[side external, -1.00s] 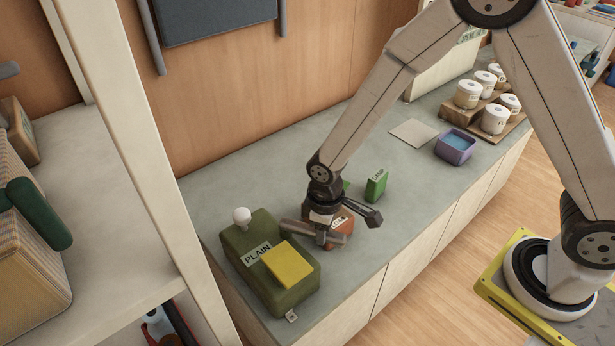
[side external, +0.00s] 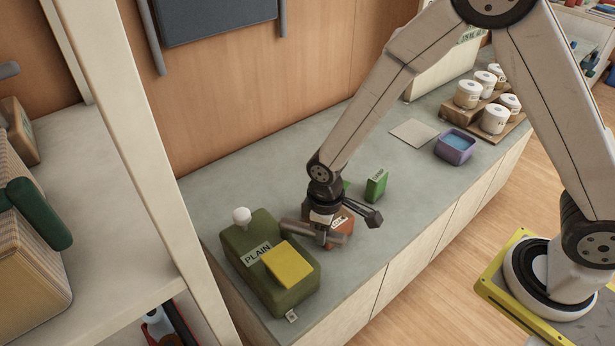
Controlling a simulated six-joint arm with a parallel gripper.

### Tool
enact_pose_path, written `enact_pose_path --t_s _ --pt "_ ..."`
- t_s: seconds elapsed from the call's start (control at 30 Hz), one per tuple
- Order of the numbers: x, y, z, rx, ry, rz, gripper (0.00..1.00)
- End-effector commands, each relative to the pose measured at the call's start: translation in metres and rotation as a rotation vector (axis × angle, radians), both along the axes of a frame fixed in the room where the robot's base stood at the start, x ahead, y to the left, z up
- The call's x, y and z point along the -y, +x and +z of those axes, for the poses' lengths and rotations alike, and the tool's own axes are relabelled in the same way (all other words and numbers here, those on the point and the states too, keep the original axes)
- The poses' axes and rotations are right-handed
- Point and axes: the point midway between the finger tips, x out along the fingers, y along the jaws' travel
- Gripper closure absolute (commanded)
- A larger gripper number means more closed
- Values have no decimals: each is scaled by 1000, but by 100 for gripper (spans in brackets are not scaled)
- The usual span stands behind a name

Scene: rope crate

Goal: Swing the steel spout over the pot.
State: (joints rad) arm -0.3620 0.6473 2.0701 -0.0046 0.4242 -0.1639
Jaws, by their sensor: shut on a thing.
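A grey-brown metal bar, which looks like the steel spout (side external: 293,225), lies low beside the green container marked PLAIN (side external: 264,250) and runs rightward under my gripper. My gripper (side external: 322,238) points down and is shut on the spout. A small orange-brown vessel with a white label (side external: 344,224), which may be the pot, stands just right of and behind my gripper, partly hidden by it. The spout's right end is close to its front side. I cannot tell whether the spout's end is over it.
A green packet (side external: 376,185) stands behind the gripper. A purple tub (side external: 454,149), a flat pale sheet (side external: 414,132) and white jars (side external: 467,94) are further back. The counter's middle is mostly clear.

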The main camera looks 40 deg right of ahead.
Motion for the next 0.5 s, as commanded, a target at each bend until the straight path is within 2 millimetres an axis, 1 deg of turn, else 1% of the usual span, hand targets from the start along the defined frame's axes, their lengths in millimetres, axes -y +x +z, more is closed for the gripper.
enact_pose_path --t_s 0.27,0.5 --pt "3 2 1 1 0 36 100" --pt "10 8 0 0 3 141 100"
